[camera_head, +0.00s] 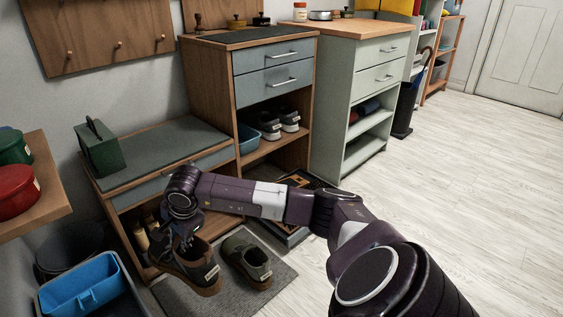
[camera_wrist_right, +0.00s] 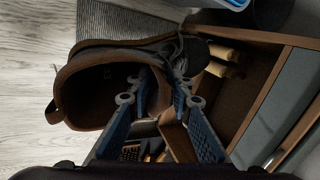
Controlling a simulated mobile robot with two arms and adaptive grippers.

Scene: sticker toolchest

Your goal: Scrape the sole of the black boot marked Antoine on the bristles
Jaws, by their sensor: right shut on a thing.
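My right gripper (camera_head: 180,228) is shut on the upper edge of a dark boot (camera_head: 190,262) with a brown sole and a pale tag too small to read. In the right wrist view the gripper (camera_wrist_right: 160,95) has one finger over the boot's open top and the other outside, by the laces; the boot (camera_wrist_right: 95,85) shows a brown lining. In the head view the boot hangs in front of the low bench, toe-to-heel above the grey mat; I cannot tell whether it touches the mat. My left gripper is out of view.
A second dark boot (camera_head: 246,259) stands on the grey mat (camera_head: 262,285), right of the held one. The low bench (camera_head: 165,150) carries a green box (camera_head: 101,148). A blue bin (camera_head: 85,290) stands at lower left. A dark floor tray (camera_head: 290,236) lies partly behind my arm. The floor at right is clear.

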